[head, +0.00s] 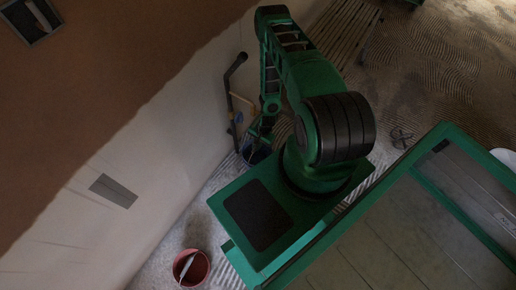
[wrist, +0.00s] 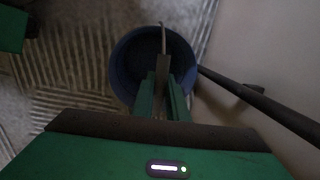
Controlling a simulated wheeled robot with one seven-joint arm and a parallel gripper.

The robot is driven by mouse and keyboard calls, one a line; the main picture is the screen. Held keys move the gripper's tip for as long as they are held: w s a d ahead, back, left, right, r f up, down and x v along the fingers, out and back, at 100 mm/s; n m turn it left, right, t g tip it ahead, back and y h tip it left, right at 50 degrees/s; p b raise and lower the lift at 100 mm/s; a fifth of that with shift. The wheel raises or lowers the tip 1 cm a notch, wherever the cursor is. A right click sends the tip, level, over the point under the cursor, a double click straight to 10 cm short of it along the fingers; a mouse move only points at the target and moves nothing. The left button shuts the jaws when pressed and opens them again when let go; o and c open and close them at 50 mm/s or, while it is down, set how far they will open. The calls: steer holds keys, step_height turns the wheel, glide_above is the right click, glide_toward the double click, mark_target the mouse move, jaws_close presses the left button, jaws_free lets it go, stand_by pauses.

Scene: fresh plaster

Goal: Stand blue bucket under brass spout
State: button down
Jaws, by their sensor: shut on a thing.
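The blue bucket (head: 257,155) stands or hangs low by the wall in the head view, partly hidden by my arm. In the wrist view the blue bucket (wrist: 121,62) is seen from above with its round mouth open. My gripper (wrist: 163,72) is shut on a thin grey part over the mouth, which looks like the bucket's handle. In the head view my gripper (head: 262,131) is small and dark above the bucket. The brass spout (head: 240,97) sticks out from the wall pipe, just up-left of my gripper. Whether the bucket touches the floor I cannot tell.
A dark pipe (head: 229,100) runs along the pale wall close to the bucket; a dark pipe also shows beside the bucket in the wrist view (wrist: 260,101). A red bucket (head: 205,269) with a tool in it stands at the lower left. The floor has ridged pale patterns.

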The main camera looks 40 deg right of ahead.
step_height(320, 180, down, 3)
steer(key=shift+w+f, duration=0.15)
steer(key=shift+a, duration=0.1)
steer(key=c, duration=1.7)
jaws_free()
steer(key=shift+c, duration=0.2)
step_height(320, 180, up, 12)
steer(key=s+d, duration=0.1)
steer(key=shift+d, duration=0.35)
steer(key=shift+s+f, duration=0.1)
steer(key=shift+s, duration=0.05)
